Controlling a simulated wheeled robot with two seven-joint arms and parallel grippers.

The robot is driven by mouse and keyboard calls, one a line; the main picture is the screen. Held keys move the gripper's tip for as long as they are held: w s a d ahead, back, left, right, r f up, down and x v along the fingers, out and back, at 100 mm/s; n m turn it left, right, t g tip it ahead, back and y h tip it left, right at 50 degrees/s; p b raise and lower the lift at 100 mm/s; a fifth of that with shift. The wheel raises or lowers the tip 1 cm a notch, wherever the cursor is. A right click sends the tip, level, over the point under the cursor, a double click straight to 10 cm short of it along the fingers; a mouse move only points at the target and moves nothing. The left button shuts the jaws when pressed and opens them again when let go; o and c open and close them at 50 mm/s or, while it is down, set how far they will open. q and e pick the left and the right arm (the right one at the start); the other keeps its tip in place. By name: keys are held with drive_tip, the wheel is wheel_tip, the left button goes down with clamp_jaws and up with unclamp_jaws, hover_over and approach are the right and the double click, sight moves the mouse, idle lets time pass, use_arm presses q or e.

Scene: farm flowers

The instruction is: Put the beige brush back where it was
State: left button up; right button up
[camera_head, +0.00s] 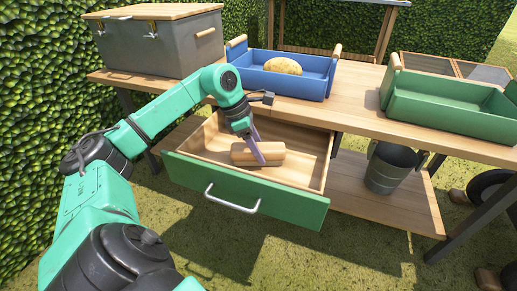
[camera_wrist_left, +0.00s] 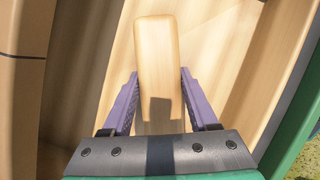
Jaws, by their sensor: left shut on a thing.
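The beige brush (camera_head: 276,155) is a light wooden block inside the open drawer (camera_head: 240,197) with its green front. My left gripper (camera_head: 256,150) reaches down into the drawer and is shut on the brush. In the left wrist view, the purple fingers of my left gripper (camera_wrist_left: 158,95) are at both sides of the brush (camera_wrist_left: 157,60), whose far end extends beyond them. Whether the brush touches the drawer floor or is slightly lifted cannot be told. My right gripper is not in view.
The drawer hangs under a wooden workbench (camera_head: 350,110). On top are a grey chest (camera_head: 165,50), a blue crate (camera_head: 290,83) holding a yellowish object (camera_head: 283,66), and a green crate (camera_head: 450,115). A grey bucket (camera_head: 391,169) stands on the lower shelf. A hedge is at left.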

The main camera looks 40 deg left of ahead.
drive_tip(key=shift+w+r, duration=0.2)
use_arm(q)
drive_tip(key=o, duration=1.3)
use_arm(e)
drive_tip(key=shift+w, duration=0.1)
use_arm(q)
drive_tip(key=shift+r, duration=0.1)
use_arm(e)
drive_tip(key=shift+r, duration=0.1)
use_arm(q)
drive_tip(key=p+v, duration=0.2)
drive_tip(key=v, duration=0.4)
drive_tip(key=shift+a+r, duration=0.1)
drive_tip(key=shift+r, duration=0.25)
drive_tip(key=p+v, duration=0.1)
drive_tip(key=v, duration=0.4)
drive_tip(key=shift+s+r, duration=0.1)
drive_tip(key=shift+s, duration=0.05)
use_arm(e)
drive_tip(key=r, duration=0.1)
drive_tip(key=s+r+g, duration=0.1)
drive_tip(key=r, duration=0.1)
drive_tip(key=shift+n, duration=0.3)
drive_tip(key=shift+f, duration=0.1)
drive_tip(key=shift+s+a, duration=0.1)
